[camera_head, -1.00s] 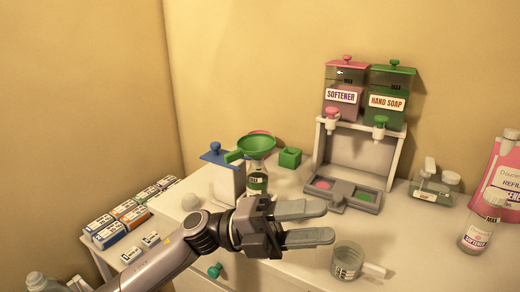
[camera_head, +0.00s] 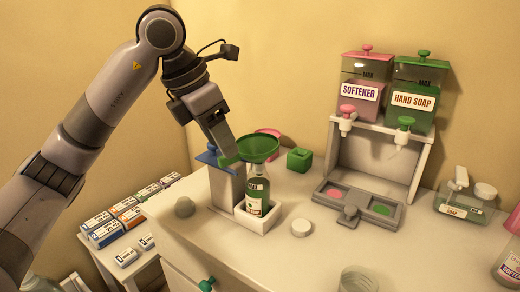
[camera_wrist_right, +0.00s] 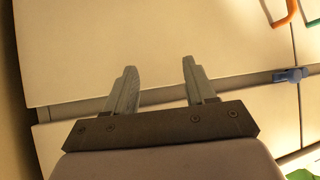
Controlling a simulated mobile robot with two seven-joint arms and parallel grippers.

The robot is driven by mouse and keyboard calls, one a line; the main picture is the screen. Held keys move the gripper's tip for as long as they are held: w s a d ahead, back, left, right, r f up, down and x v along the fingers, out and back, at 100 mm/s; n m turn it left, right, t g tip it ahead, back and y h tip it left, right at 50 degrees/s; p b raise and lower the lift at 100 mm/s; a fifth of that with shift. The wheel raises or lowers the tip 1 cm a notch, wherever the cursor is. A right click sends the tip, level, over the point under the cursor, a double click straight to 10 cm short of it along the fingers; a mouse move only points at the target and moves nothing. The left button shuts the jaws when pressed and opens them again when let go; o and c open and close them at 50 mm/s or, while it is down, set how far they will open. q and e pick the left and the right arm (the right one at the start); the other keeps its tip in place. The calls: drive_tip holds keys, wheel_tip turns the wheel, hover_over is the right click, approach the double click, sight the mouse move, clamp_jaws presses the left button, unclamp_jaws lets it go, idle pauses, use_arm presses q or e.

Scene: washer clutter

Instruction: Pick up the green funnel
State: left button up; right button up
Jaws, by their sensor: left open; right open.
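The green funnel (camera_head: 259,147) sits on top of a labelled bottle (camera_head: 258,192), its wide mouth up and its tab pointing left. My left gripper (camera_head: 226,152) is open and points down at the funnel's left side, its fingertips at the tab. The fingers overlap in this view, so I cannot tell whether they straddle or touch the tab. My right gripper (camera_wrist_right: 160,75) is open and empty in the right wrist view, in front of pale cabinet fronts.
The bottle stands in a white holder (camera_head: 243,222) with a blue-topped post beside it. A green box (camera_head: 299,160) and a pink round thing (camera_head: 268,132) are close behind. A dispenser stand (camera_head: 375,150) is to the right. A white cap (camera_head: 301,228) lies in front.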

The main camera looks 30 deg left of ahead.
sight(234, 162)
use_arm(q)
drive_tip(key=shift+w+d+f, duration=0.1)
drive_tip(key=shift+w+f, duration=0.15)
drive_tip(key=shift+f, duration=0.2)
drive_tip(key=x, duration=0.5)
drive_tip(key=shift+w+f, duration=0.2)
drive_tip(key=shift+w, duration=0.15)
clamp_jaws()
